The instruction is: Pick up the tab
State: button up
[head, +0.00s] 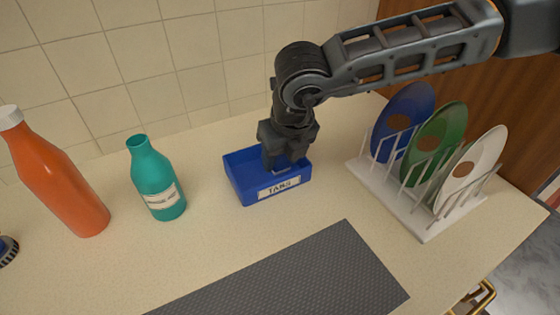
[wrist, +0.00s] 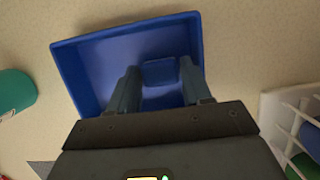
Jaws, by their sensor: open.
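A blue box (head: 238,178) labelled "TABS" stands on the counter, and it also shows in the wrist view (wrist: 88,72). In the wrist view a small blue tab (wrist: 160,71) lies inside it, near one wall. My gripper (head: 283,164) points down into the box. In the wrist view its two fingers (wrist: 159,82) are apart, with the tab between them toward their tips. I cannot tell whether either finger touches the tab. In the head view the fingers and the box wall hide most of the tab.
A teal bottle (head: 156,182) and an orange bottle (head: 58,178) stand left of the box. A white rack (head: 425,234) with blue, green and white plates stands at the right. A dark mat (head: 290,276) lies in front. The tiled wall (head: 150,60) is behind.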

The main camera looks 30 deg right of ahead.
aim_at(281, 161)
jog(key=shift+c, duration=0.3)
jog(key=c, duration=0.6)
jog(key=shift+r, duration=0.15)
jog(key=shift+r, duration=0.2)
notch_tip(281, 161, up, 4)
jog(key=shift+f+b, duration=0.25)
jog(key=shift+b, duration=0.35)
jog(key=s+d+r, duration=0.1)
jog(key=d+r, duration=0.1)
jog(key=d, duration=0.1)
jog(key=s+d+r+b, duration=0.1)
jog(key=d+r, duration=0.1)
jog(key=d, duration=0.2)
jog(key=s+d+r+b, duration=0.1)
jog(key=d+r, duration=0.1)
jog(key=d, duration=0.2)
jog(key=shift+s+r, duration=0.3)
jog(key=shift+r, duration=0.1)
